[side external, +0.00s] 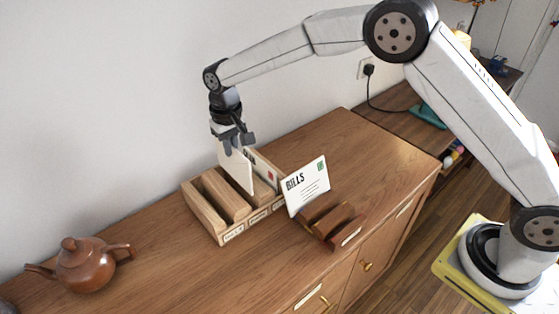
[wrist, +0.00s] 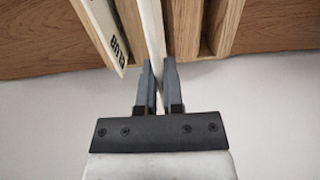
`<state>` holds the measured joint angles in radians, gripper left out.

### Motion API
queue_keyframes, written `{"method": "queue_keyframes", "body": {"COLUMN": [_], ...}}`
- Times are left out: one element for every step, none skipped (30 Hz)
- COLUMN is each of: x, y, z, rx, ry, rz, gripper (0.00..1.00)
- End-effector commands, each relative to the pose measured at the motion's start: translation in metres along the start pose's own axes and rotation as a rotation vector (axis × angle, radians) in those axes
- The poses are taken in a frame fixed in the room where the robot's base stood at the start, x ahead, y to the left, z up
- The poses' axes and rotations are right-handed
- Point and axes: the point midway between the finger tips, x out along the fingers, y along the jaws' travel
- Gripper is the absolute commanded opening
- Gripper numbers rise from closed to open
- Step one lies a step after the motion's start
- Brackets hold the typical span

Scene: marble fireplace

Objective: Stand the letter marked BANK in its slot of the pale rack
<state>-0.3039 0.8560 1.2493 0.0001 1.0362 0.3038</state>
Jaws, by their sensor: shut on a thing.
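My gripper (side external: 233,142) is above the pale rack (side external: 232,232), pointing down, shut on a white letter (side external: 236,170). The letter is upright, and its lower part is at the rack's slots; I cannot tell how deep it sits. No marking shows on its visible face. In the wrist view my gripper (wrist: 160,80) pinches the letter's edge (wrist: 151,30) between both fingers. Another letter (side external: 267,171) with a red stamp stands in the rack just to the right; its dark lettering is partly hidden. It also shows in the wrist view (wrist: 96,25), left of the held letter.
A letter marked BILLS (side external: 308,186) leans in a dark wooden rack (side external: 322,232) to the right of the pale rack. A brown teapot (side external: 85,267) stands at the left. The cabinet top (side external: 345,140) is clear behind the racks, and the wall is close behind.

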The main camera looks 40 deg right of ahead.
Motion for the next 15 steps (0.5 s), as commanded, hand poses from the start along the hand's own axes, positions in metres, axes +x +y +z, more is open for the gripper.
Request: {"method": "queue_keyframes", "body": {"x": [-0.0003, -0.0003, -0.0003, -0.0003, -0.0003, -0.0003, -0.0003, -0.0002, 0.0, 0.0003, 0.0006, 0.0012, 0.0017, 0.0022, 0.003], "y": [0.0, 0.0, 0.0, 0.0, 0.0, 0.0, 0.0, 0.0, 0.0, 0.0, 0.0, 0.0, 0.0, 0.0, 0.0], "z": [0.0001, 0.0001, 0.0001, 0.0001, 0.0001, 0.0001, 0.0001, 0.0001, 0.0001, 0.0001, 0.0001, 0.0001, 0.0001, 0.0, 0.0], "rx": [0.0, 0.0, 0.0, 0.0, 0.0, 0.0, 0.0, 0.0, 0.0, 0.0, 0.0, 0.0, 0.0, 0.0, 0.0], "ry": [0.0, 0.0, 0.0, 0.0, 0.0, 0.0, 0.0, 0.0, 0.0, 0.0, 0.0, 0.0, 0.0, 0.0, 0.0], "rz": [0.0, 0.0, 0.0, 0.0, 0.0, 0.0, 0.0, 0.0, 0.0, 0.0, 0.0, 0.0, 0.0, 0.0, 0.0], "gripper": [0.0, 0.0, 0.0, 0.0, 0.0, 0.0, 0.0, 0.0, 0.0, 0.0, 0.0, 0.0, 0.0, 0.0, 0.0]}}
